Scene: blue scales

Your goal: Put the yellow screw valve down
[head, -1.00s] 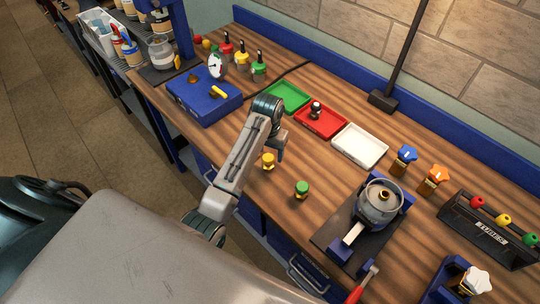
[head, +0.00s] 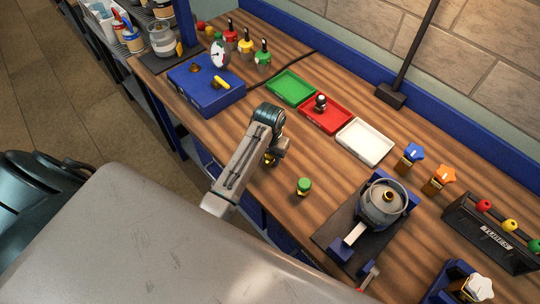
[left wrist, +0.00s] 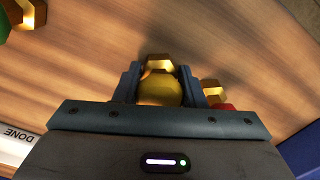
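The yellow screw valve, with a brass foot, lies between the two fingers of my left gripper in the left wrist view (left wrist: 160,88). The fingers are against both sides of its yellow cap. In the head view, my left gripper (head: 275,150) is low over the wood bench and mostly hides the yellow valve (head: 270,159). I cannot tell whether its foot touches the bench. A green valve (head: 304,186) stands on the bench to the right. My right gripper is not in view.
Green (head: 290,87), red (head: 345,128) and white (head: 365,142) trays lie behind; the red one holds a small dark part. A blue box (head: 207,90) stands left, a clamped pot (head: 383,205) right. A red-and-brass part (left wrist: 213,92) lies beside my fingers in the wrist view.

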